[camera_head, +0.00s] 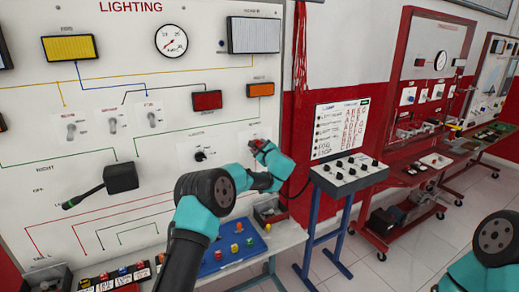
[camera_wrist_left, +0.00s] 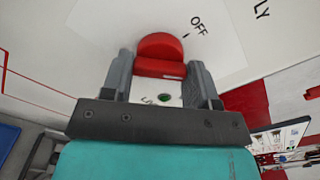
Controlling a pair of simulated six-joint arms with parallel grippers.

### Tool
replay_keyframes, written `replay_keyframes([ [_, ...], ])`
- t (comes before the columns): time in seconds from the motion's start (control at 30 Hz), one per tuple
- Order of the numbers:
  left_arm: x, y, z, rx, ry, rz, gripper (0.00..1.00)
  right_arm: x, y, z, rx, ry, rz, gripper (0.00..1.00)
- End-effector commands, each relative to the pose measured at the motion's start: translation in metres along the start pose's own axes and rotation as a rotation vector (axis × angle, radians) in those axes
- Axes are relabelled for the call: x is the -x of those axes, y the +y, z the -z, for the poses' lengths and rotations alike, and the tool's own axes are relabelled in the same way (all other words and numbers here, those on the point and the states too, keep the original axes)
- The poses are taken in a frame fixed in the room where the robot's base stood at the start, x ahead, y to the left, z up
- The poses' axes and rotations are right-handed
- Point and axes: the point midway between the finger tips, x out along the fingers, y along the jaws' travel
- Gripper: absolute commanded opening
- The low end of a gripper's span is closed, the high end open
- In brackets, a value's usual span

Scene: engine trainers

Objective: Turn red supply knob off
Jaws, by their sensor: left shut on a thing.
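The red supply knob (camera_wrist_left: 160,55) shows in the left wrist view, on a white plate of the panel, with the printed word OFF to its upper right. My left gripper (camera_wrist_left: 160,80) has a finger on each side of the knob and is shut on it. In the head view my left gripper (camera_head: 258,148) reaches the lower right part of the white lighting board (camera_head: 140,90). There a small red part of the knob (camera_head: 257,143) shows at the fingertips. The knob's pointing direction is hard to tell. Only a link of my right arm shows, at the lower right.
A blue tray (camera_head: 205,268) with coloured plugs lies on the bench below the board. A control box (camera_head: 348,172) on a blue stand is right of my left gripper. Red trainer stands (camera_head: 425,70) line the right wall. Open floor lies between.

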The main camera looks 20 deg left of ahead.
Motion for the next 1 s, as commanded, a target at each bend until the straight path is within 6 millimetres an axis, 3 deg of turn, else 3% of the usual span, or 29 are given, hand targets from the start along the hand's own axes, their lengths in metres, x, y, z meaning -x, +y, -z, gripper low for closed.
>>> replay_keyframes([
  [0.6,-0.0003,0.0,-0.0005,0.581,-0.001,0.0,0.31,0.0,0.0,0.0,0.0,0.0,0.0,0.43],
  [1.0,-0.0003,0.0,-0.0005,0.846,-0.001,0.0,0.31,0.0,0.0,0.0,0.0,0.0,0.0,0.43],
])
